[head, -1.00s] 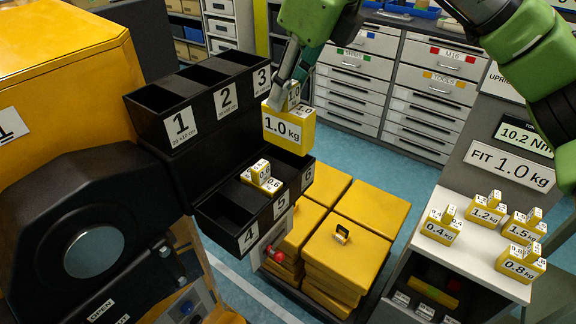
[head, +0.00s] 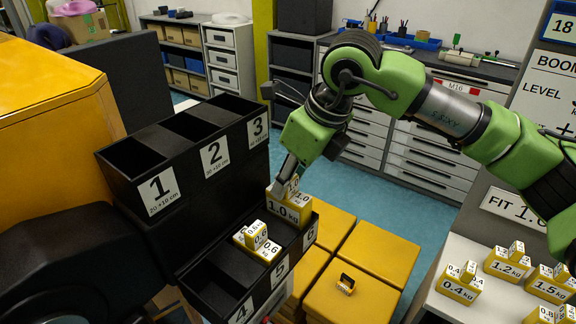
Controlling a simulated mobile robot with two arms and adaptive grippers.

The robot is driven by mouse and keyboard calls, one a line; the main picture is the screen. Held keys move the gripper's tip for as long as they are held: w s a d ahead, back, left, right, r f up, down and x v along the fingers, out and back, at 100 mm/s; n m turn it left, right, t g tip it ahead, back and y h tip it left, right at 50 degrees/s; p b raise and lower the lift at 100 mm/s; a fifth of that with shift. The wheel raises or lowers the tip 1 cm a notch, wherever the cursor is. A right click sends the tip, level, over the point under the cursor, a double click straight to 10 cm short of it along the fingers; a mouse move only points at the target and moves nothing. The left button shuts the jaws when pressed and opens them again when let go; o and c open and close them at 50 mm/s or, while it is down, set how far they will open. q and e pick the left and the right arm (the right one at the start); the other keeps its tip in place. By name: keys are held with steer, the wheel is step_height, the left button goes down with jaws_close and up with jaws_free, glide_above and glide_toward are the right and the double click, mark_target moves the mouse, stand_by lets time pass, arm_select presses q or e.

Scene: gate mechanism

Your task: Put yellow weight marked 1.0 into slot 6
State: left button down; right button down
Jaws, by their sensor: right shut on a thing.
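The yellow weight marked 1.0 kg (head: 288,208) is at slot 6, the far-right slot of the lower black rack, whose label 6 (head: 310,235) shows on the front. My right gripper (head: 288,184) is shut on the small handle block on top of the weight. The weight looks roughly upright, its label facing the camera. I cannot tell whether it touches the slot floor. A yellow weight marked 0.6 (head: 258,242) sits in slot 5 beside it. Slot 4 (head: 212,290) looks empty. My left gripper is not in view.
The upper rack (head: 185,150) with slots 1, 2 and 3 rises behind the lower one; its slots look empty. Yellow stacked slabs (head: 375,255) stand right of the rack. Other weights, such as 0.4 kg (head: 460,290) and 1.2 kg (head: 505,266), stand on the white-topped stand.

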mark_target(292, 191)
steer(key=shift+f, duration=0.25)
steer(key=shift+s+a+f, duration=0.1)
steer(key=shift+f, duration=0.3)
step_height(292, 191, down, 2)
steer(key=shift+p, duration=0.65)
steer(key=shift+f, duration=0.25)
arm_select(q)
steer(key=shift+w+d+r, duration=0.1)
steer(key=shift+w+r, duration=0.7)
arm_select(e)
steer(key=shift+f, duration=0.15)
steer(key=c, duration=1.6)
jaws_free()
steer(key=shift+f, duration=0.1)
steer(key=shift+c, duration=0.2)
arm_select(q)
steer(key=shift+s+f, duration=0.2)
